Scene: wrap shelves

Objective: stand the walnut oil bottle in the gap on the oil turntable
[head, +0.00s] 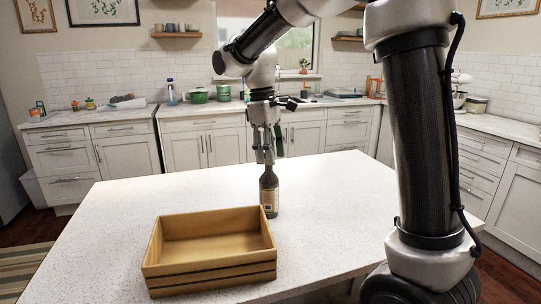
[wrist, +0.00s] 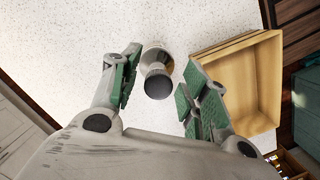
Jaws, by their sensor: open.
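A dark bottle with a pale label (head: 269,198) stands upright on the white speckled island, just right of a wooden box. I cannot read its label, so I cannot tell whether it is the walnut oil. My gripper (head: 264,158) points down directly above the bottle, its fingertips around the height of the bottle's top. In the wrist view, my gripper (wrist: 160,76) is open, with green finger pads on either side of the bottle's dark cap (wrist: 158,87). No oil turntable is in view.
The empty-looking open wooden box (head: 210,275) sits at the island's front left, close to the bottle; it also shows in the wrist view (wrist: 240,45). The island top (head: 340,195) is otherwise clear. White counters with several kitchen items line the back wall.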

